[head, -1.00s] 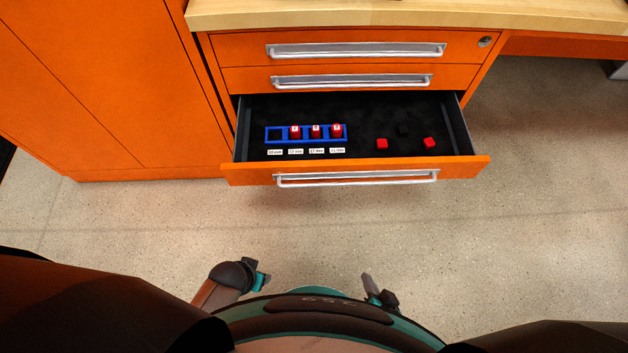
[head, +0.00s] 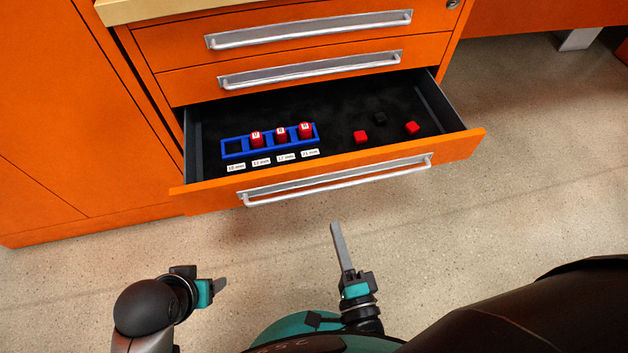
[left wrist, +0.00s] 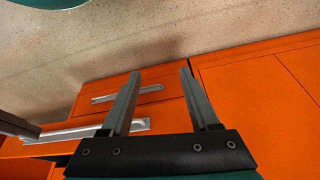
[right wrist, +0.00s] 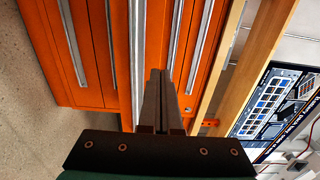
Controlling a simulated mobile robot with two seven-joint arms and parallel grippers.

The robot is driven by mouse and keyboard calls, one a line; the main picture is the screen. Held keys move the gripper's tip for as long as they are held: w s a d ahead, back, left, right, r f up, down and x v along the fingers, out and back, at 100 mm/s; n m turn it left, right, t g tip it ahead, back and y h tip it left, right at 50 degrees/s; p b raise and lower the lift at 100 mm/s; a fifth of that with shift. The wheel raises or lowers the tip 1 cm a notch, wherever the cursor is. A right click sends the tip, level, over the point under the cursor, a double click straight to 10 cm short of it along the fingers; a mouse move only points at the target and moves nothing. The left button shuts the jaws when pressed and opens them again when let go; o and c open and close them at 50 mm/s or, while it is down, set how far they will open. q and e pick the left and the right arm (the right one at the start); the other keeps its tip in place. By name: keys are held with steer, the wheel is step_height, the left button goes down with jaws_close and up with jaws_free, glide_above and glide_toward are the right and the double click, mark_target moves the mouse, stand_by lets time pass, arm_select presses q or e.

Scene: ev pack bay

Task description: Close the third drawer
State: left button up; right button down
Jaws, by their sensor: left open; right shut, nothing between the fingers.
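The third drawer (head: 455,150) is the orange one pulled open below two closed drawers, with a long silver handle (head: 340,178) on its front. Inside are a blue rack (head: 236,148) with red pieces in some compartments and an empty left one, plus loose small blocks. My right gripper (head: 335,226) is shut and empty, a little in front of the drawer front, pointing toward it; its closed fingers also show in the right wrist view (right wrist: 160,75). My left gripper (head: 220,284) is lower left, apart from the drawer; the left wrist view shows it open and empty (left wrist: 160,72).
The second drawer (head: 420,52) and top drawer (head: 170,45) above are closed. An orange cabinet (head: 60,110) stands at the left. A wooden worktop edge (head: 150,8) lies above. The speckled floor (head: 480,240) in front is clear.

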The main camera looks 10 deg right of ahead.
steer(key=b, duration=0.2)
glide_toward(317, 167)
steer(key=w, duration=0.2)
steer(key=w+b, duration=0.1)
steer(key=w, duration=0.2)
steer(key=shift+w+f, duration=0.1)
steer(key=shift+w, duration=0.05)
arm_select(q)
steer(key=w+d+r+t+h, duration=0.1)
steer(key=w+d+r+t, duration=0.2)
steer(key=shift+w+d+r+m+t+h+b, duration=0.2)
steer(key=shift+d+r+m+t+h+b, duration=0.1)
steer(key=shift+d+t+h+b, duration=0.15)
arm_select(e)
steer(key=shift+w, duration=0.8)
